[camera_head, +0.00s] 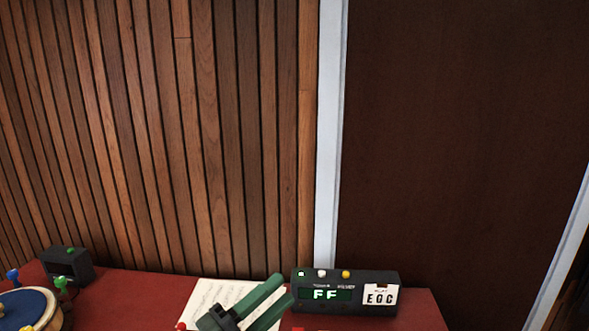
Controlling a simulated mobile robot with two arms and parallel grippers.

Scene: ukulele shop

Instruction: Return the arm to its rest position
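My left gripper (284,288) is low in the head view, over the red-topped table (130,292). Its two green fingers point up and to the right, with a gap between them and nothing seen held. The fingertips lie just left of a dark box (345,305) with a lit green display in the picture; whether they touch it cannot be told. My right gripper is not in view.
A sheet of music (208,295) lies partly behind my gripper. A small black device (68,266) and a round blue-topped object (22,308) with coloured pegs nearby are at the left. A slatted wooden wall (150,130) stands behind the table.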

